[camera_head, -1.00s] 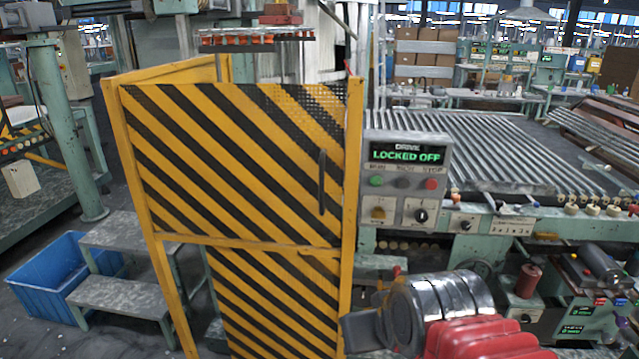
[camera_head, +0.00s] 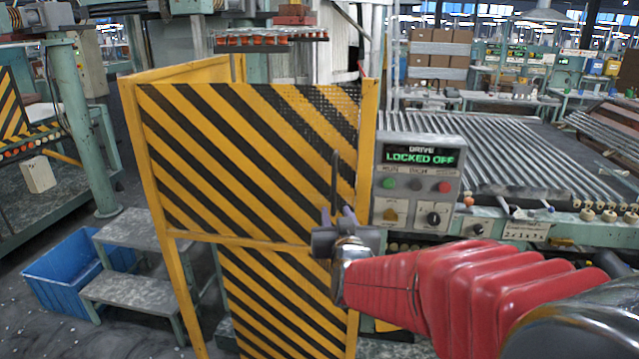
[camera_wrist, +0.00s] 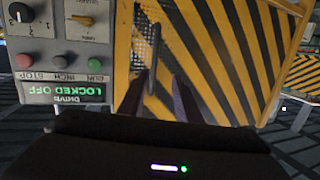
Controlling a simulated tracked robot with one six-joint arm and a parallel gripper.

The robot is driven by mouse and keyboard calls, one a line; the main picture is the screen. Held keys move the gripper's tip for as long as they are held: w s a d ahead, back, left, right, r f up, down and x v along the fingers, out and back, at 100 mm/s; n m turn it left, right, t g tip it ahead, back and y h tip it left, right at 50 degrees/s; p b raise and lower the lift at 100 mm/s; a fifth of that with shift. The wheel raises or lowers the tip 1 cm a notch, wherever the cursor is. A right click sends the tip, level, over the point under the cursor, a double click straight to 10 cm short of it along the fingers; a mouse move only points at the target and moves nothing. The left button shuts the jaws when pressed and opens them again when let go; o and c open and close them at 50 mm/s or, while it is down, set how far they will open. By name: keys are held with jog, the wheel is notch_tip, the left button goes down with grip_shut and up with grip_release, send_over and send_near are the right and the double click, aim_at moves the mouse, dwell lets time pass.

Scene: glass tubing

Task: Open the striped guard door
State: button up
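The guard door (camera_head: 240,150) has yellow and black diagonal stripes and appears shut in its yellow frame. A dark vertical handle (camera_head: 335,180) is on its right side. My gripper (camera_head: 338,212) is at the handle's lower end, its two fingers apart and pointing up. In the wrist view, which is upside down, the handle (camera_wrist: 154,50) appears between the two fingertips or just beyond them, nearer the left finger. I cannot tell whether the fingers touch it. My gripper (camera_wrist: 160,78) is not closed on anything there.
A grey control box (camera_head: 418,180) reading "LOCKED OFF" stands close right of the door, near my gripper. Metal steps (camera_head: 140,290) and a blue crate (camera_head: 70,275) stand at the left. A roller conveyor (camera_head: 490,155) lies to the right.

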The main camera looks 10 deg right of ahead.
aim_at(334, 185)
jog(key=shift+w+d+r+t+h, duration=0.15)
jog(key=shift+w+t+h, duration=0.2)
jog(key=shift+w, duration=0.2)
jog(key=shift+w+d+f+t+h, duration=0.15)
jog(key=shift+w+t+h, duration=0.2)
jog(key=shift+w, duration=0.2)
jog(key=shift+r, duration=0.1)
jog(key=w, duration=0.4)
jog(key=w+d, duration=0.1)
jog(key=w, duration=0.8)
jog(key=shift+w+d, duration=0.3)
jog(key=shift+w, duration=0.1)
jog(key=shift+c, duration=0.2)
grip_shut()
